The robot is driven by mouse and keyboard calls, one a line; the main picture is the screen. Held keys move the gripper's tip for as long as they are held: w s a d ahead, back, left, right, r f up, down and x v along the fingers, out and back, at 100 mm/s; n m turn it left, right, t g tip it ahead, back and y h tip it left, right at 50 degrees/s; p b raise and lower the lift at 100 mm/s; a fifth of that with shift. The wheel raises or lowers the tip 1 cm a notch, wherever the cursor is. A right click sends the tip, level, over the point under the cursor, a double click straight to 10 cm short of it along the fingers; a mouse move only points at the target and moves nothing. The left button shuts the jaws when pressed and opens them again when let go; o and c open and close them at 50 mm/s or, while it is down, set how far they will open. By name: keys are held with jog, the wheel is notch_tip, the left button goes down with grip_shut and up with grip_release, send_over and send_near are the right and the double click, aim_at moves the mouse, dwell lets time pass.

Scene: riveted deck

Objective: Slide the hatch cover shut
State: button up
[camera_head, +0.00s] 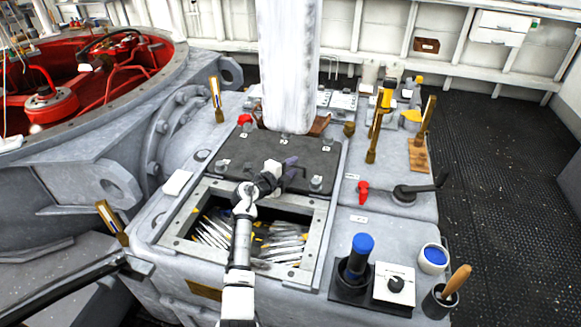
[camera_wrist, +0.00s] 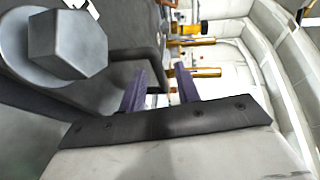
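The hatch cover (camera_head: 240,150) is a dark flat panel with pale bolt heads, lying behind a square hatch opening (camera_head: 315,228) in the grey housing. The opening is largely uncovered and shows pale rods and yellow bits inside. My gripper (camera_head: 290,170) is over the front right part of the cover; its contact with the cover cannot be made out. A large hex bolt head (camera_wrist: 68,44) is close by on the dark cover (camera_wrist: 125,45).
A red-handled lever (camera_head: 400,193), a blue-topped cylinder (camera_head: 359,257), a white knob box (camera_head: 394,287) and a cup with blue contents (camera_head: 433,258) stand to the right. A white column (camera_head: 288,65) rises behind the cover. A red-lined round well (camera_head: 80,85) is at left.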

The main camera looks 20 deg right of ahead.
grip_shut()
dwell(0.3)
